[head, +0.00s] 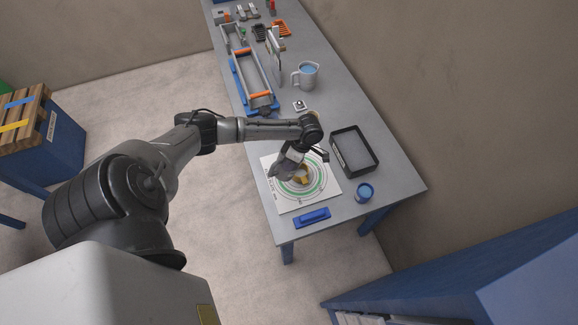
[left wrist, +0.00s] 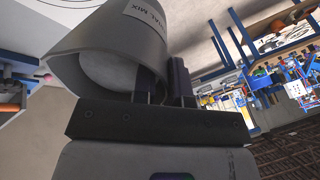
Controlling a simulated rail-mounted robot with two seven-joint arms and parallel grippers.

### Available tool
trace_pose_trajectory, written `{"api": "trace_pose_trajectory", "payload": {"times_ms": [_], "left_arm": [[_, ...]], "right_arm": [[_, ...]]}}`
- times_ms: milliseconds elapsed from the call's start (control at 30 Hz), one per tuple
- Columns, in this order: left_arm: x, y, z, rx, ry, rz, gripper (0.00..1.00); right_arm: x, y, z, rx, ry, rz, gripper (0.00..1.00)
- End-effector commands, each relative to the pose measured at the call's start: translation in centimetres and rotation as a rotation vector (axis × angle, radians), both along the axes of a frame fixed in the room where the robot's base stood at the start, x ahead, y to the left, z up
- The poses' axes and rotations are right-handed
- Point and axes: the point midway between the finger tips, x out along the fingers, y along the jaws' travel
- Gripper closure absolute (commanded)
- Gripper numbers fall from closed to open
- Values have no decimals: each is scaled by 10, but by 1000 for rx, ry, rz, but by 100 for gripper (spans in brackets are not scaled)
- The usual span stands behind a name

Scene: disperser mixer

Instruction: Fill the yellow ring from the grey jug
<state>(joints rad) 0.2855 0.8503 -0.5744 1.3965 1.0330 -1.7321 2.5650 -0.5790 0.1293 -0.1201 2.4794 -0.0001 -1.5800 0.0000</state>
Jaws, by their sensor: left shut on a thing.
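My left gripper (head: 297,153) is over the white board (head: 271,190) near the table's front end. It is shut on the grey jug (head: 284,167), which looks tilted over the board. In the left wrist view, the jug (left wrist: 100,55) is a wide grey vessel with a printed label ending in "MIX", with the dark fingers (left wrist: 166,80) at its wall. The board has concentric rings, a green one (head: 323,176) among them. A yellow-tan patch (head: 303,179) shows near their centre beside the jug; I cannot tell whether it is the yellow ring or material. My right gripper is out of view.
A black-rimmed tray (head: 375,168) and a blue cup (head: 365,192) stand right of the board. A blue block (head: 312,217) lies in front. A clear jug of blue liquid (head: 306,75) stands farther back, near a long rack (head: 237,72). Bare tabletop lies behind the tray.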

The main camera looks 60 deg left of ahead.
Motion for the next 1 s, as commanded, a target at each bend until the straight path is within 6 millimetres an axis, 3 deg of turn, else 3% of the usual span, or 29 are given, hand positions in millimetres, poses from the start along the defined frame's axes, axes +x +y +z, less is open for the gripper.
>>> {"api": "trace_pose_trajectory", "payload": {"times_ms": [33, 167, 600, 1000], "left_arm": [[2, 1, -7, -4, 17, 0, 100], [2, 1, -9, -19, 70, 0, 100], [8, 1, -42, -73, 267, 1, 100], [9, 2, -46, -83, 306, 0, 100]], "right_arm": [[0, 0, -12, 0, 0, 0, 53], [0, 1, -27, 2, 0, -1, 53], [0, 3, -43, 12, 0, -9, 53], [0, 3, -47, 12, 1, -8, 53]]}}
